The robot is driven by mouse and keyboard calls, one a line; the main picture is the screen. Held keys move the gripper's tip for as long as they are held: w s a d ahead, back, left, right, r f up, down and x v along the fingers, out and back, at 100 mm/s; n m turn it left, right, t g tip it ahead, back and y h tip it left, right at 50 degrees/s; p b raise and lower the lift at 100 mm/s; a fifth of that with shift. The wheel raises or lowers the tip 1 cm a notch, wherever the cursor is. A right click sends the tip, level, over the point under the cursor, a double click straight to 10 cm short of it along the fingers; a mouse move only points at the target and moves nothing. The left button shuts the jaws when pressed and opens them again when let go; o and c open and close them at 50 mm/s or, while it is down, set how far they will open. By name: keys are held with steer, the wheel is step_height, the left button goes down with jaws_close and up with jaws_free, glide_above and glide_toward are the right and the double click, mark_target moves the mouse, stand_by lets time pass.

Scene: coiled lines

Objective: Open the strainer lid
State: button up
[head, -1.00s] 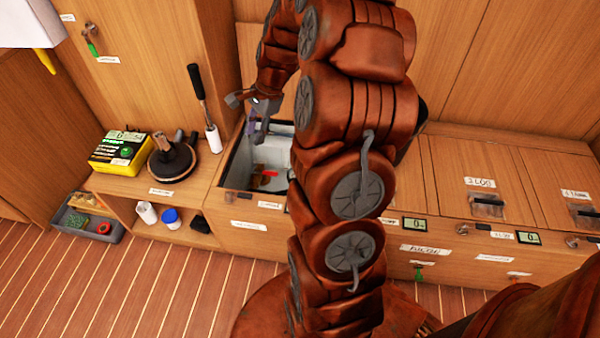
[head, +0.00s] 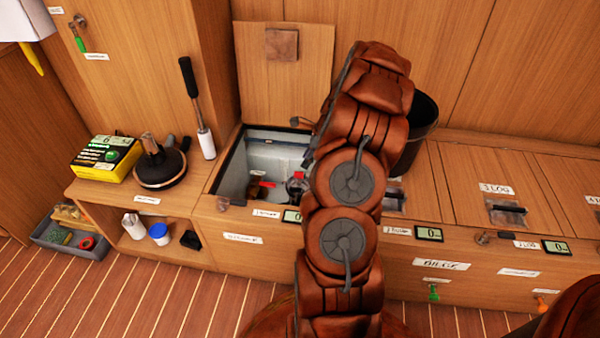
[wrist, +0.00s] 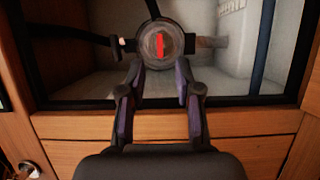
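The strainer (wrist: 147,44) is in the wrist view, a round grey-brown top with a red bar across its middle and pipes at both sides. It sits inside a pale open locker. Its lid appears to be on. In the head view, a round dark part (head: 297,186) in the locker, partly behind my arm, looks like the same strainer. My gripper (wrist: 160,66) is open and empty, its two fingertips apart at the near edge of the strainer top. I cannot tell whether they touch it. In the head view my arm hides the gripper.
The locker's raised hatch (head: 285,85) leans against the back wall. A dark bucket (head: 418,125) stands right of my arm. A long-handled tool (head: 197,110) and a yellow box (head: 105,158) stand left. The locker's dark rim (wrist: 70,103) surrounds the opening.

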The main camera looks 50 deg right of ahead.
mark_target(299, 172)
steer(key=b+x, duration=0.2)
steer(key=x, duration=0.4)
steer(key=shift+w+f, duration=0.1)
steer(key=shift+f, duration=0.15)
jaws_close()
stand_by(0.4)
